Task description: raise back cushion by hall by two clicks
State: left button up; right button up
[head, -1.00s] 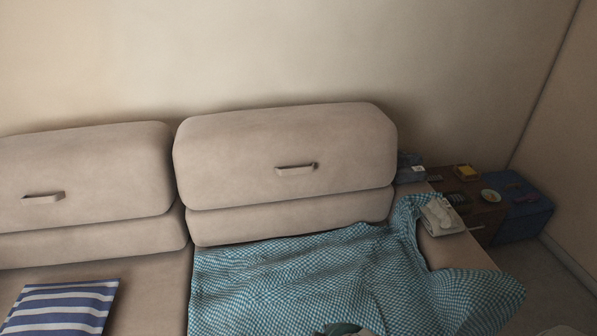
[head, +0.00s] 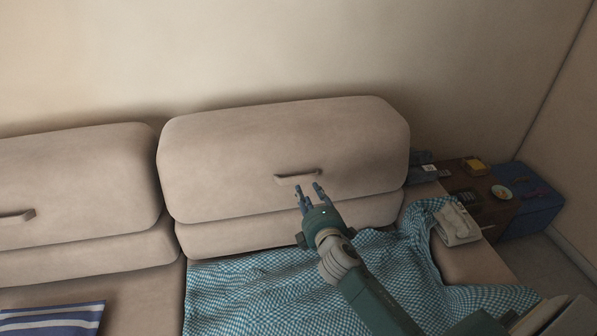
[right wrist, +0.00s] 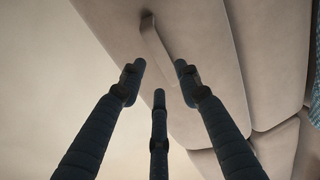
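A beige back cushion (head: 240,150) with a strap handle (head: 298,177) on its front stands at the right of the sofa. A second beige back cushion (head: 75,175) with its own handle (head: 18,216) is at the left. My right gripper (head: 309,188) is open and empty just below the right cushion's handle, its fingers pointing up towards it. In the right wrist view the right gripper (right wrist: 158,80) shows its fingers spread, with the handle (right wrist: 157,50) just beyond them and apart from them. My left gripper is not in view.
A striped pillow (head: 55,319) lies at lower left. A brown side table (head: 485,212) and blue box (head: 535,205) stand at right.

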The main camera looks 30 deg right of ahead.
aim_at(302, 179)
jog(key=x, duration=0.5)
jog(key=shift+w, duration=0.2)
jog(key=x, duration=0.2)
jog(key=shift+w+d+f, duration=0.15)
jog(key=shift+w, duration=0.2)
jog(key=shift+b+x, duration=0.3)
jog(key=shift+x, duration=0.5)
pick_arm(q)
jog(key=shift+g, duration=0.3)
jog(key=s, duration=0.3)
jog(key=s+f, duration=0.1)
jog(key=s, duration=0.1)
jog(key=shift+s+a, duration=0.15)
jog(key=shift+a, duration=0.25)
pick_arm(e)
grip_shut()
